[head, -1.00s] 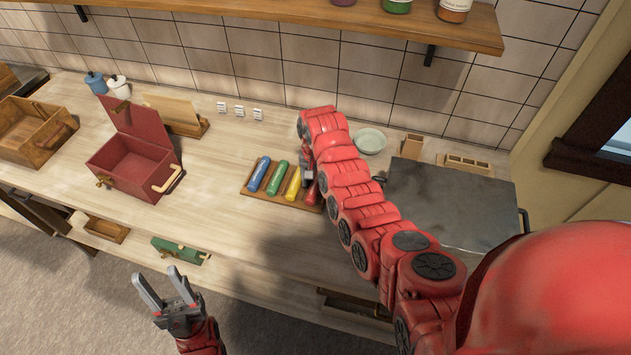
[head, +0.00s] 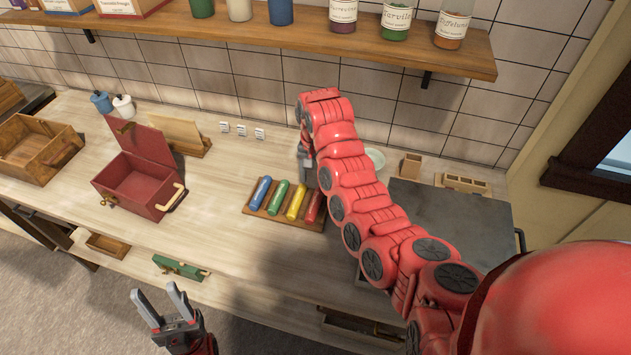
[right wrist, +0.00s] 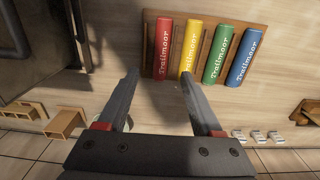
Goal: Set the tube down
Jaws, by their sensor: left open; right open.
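The red tube (head: 314,206) lies in the wooden rack (head: 283,221) at the right end of a row. Beside it lie a yellow tube (head: 296,203), a green tube (head: 278,197) and a blue tube (head: 260,193). In the right wrist view the red tube (right wrist: 163,50) lies ahead of the fingertips. My right gripper (right wrist: 160,78) is open and empty, above the counter just behind the rack; in the head view my arm partly covers it. My left gripper (head: 158,297) is open and empty in front of the counter's front edge.
An open red box (head: 140,186) stands left of the rack. A wooden crate (head: 37,150) is at the far left. A dark metal plate (head: 450,215) lies at the right. A shelf with jars (head: 339,38) runs above. Small white cards (head: 242,130) stand behind the rack.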

